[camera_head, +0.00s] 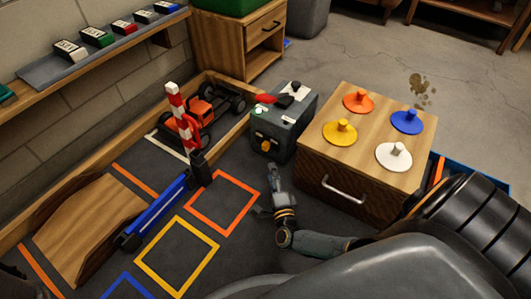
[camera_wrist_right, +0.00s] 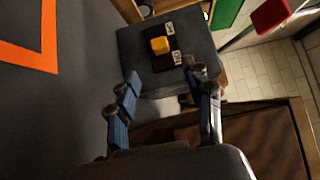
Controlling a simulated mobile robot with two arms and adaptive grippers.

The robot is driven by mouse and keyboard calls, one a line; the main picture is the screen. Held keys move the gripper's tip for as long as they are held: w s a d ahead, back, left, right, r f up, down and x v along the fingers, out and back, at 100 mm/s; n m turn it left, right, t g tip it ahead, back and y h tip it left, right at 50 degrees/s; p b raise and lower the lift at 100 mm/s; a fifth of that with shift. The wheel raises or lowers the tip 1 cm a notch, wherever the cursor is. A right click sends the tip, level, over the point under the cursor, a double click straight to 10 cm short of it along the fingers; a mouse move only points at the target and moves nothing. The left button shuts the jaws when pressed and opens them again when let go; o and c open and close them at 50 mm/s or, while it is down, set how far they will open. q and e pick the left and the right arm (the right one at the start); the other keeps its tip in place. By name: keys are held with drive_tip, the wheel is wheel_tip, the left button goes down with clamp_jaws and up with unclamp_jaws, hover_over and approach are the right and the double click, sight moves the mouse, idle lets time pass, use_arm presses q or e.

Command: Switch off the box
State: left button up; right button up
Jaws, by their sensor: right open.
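The box (camera_head: 299,132) is dark grey and stands on the dark floor mat, left of a wooden cabinet. A yellow switch (camera_head: 266,145) sits on its front face, and a red piece and small dark parts sit on top. In the right wrist view the box (camera_wrist_right: 198,40) fills the upper middle, with its yellow switch (camera_wrist_right: 160,45) on a black plate between two small labels I cannot read. My right gripper (camera_head: 265,190) is open and empty in front of the box, its fingers (camera_wrist_right: 165,82) apart and pointing toward the switch face. My left gripper is out of view.
The wooden cabinet (camera_head: 330,180), topped with coloured knobbed discs, stands close right of the box. An orange toy truck (camera_head: 200,105) and a red-white barrier post (camera_head: 180,115) are left. Coloured squares (camera_head: 176,256) mark the mat, beside a wooden ramp (camera_head: 85,225).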

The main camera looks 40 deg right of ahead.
sight(265, 149)
drive_tip(key=b+x, duration=0.5)
drive_tip(key=x, duration=0.5)
drive_tip(key=shift+f, duration=0.15)
drive_tip(key=shift+w+d, duration=0.2)
drive_tip(key=shift+w, duration=0.4)
clamp_jaws()
